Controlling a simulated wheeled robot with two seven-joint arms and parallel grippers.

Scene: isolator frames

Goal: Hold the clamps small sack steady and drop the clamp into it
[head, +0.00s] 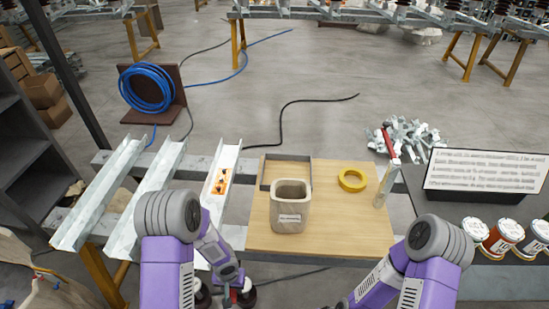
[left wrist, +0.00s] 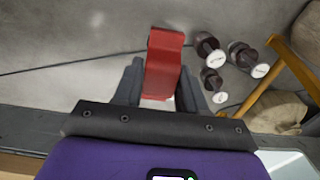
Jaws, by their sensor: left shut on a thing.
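The clamps small sack (head: 290,212) is a beige, open-topped, upright container with a white label. It stands on the wooden board near the middle of the head view. My left gripper (left wrist: 160,88) is shut on a red piece, apparently the clamp (left wrist: 165,62), which stands up between its dark fingers in the left wrist view. In the head view this gripper is low, left of the board and apart from the sack, and only a bit of red shows there. My right arm comes in at the lower right; its gripper is below the picture edge.
A yellow tape ring (head: 352,180) and an upright red-topped tool (head: 387,160) are right of the sack. Metal channels (head: 150,200) lie to the left. Jars (head: 503,238) and a sign (head: 485,170) stand right. Dark cylinders (left wrist: 213,83) lie below the left gripper.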

